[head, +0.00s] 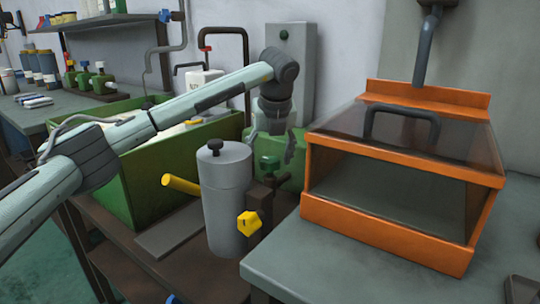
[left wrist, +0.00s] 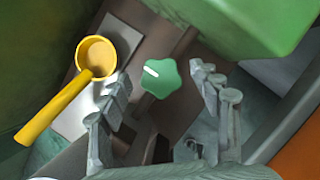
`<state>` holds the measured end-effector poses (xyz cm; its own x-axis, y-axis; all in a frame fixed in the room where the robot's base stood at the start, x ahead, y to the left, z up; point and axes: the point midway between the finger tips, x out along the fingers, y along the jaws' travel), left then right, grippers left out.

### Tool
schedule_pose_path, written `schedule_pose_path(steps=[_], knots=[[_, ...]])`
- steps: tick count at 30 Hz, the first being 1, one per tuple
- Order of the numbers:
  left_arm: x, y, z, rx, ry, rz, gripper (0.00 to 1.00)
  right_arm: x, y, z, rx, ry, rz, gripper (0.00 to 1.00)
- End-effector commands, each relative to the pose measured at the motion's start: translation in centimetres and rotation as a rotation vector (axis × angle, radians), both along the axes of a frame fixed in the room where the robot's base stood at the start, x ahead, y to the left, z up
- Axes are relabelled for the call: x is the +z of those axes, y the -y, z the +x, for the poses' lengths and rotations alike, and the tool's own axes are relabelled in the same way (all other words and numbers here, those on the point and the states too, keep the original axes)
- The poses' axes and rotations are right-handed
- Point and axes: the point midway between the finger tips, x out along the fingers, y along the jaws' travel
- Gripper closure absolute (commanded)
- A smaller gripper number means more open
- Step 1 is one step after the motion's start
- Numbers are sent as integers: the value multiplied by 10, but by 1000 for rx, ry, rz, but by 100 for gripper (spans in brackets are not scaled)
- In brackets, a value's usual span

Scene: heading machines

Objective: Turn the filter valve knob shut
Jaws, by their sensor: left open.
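A green lobed knob (head: 269,163) stands on a brown post behind the grey canister (head: 228,195). In the left wrist view the green knob (left wrist: 161,78) shows from above, with a white mark on its top. A yellow knob (head: 249,223) faces forward, low at the canister's right; the frames do not show which knob is the filter valve's. My left gripper (head: 270,143) is open and points down above the green knob. In the wrist view its fingers (left wrist: 160,82) lie on either side of the knob, with visible gaps. My right gripper is out of view.
A yellow scoop (left wrist: 98,60) lies left of the green knob; its handle (head: 181,184) sticks out beside the canister. A green bin (head: 150,190) stands left. An orange hood (head: 385,236) sits on the right bench (head: 300,270). A green housing (left wrist: 235,30) is close to the gripper.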

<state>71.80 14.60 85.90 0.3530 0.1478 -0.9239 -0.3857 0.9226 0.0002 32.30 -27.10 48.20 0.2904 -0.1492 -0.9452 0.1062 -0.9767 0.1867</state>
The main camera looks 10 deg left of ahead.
Motion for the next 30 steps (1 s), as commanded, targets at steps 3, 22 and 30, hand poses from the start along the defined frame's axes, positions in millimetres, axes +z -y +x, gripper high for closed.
schedule_pose_path(steps=[3, 22, 30], knots=[[0, 0, 0, 0, 0, 0, 37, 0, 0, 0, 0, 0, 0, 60], [1, 0, 0, -7, 0, 0, 87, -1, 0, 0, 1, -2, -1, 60], [0, -2, 0, -98, 1, -1, 87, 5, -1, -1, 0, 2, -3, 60]])
